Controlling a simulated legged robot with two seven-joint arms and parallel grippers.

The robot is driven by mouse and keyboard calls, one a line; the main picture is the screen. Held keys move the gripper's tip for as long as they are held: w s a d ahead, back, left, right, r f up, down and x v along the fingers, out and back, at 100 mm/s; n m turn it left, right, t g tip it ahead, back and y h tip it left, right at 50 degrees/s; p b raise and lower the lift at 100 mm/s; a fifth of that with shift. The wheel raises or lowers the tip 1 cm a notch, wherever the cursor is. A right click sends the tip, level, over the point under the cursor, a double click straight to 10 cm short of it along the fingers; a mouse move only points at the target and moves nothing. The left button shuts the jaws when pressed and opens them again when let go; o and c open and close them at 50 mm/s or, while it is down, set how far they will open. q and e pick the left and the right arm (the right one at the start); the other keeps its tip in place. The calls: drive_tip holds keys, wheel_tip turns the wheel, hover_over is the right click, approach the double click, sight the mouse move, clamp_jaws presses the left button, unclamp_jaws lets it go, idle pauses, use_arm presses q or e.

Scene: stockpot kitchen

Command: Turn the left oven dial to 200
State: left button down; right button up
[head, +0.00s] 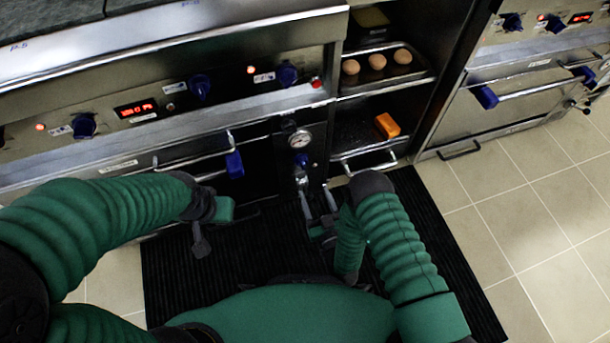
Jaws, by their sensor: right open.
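The oven front (230,105) on the left carries blue dials: one at the far left (83,125), one in the middle (200,86) and one at the right (287,74). A lit red display (135,108) sits between the first two; its digits are too small to read surely. I cannot tell which dial the task means. My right gripper (317,200) is open and empty, low in front of the cabinet below the round gauge, apart from the dials. My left gripper (208,222) is below the oven handle, over the dark mat; its jaws do not show clearly.
An oven handle with a blue end (234,164) juts out above my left gripper. A round gauge (300,139) with piping stands between the oven and open shelves holding a tray of eggs (377,62) and an orange block (387,125). Another oven (530,85) stands at right.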

drive_tip(key=b+x, duration=0.3)
drive_tip(key=x, duration=0.8)
drive_tip(key=shift+b, duration=0.3)
drive_tip(key=shift+s, duration=0.1)
clamp_jaws()
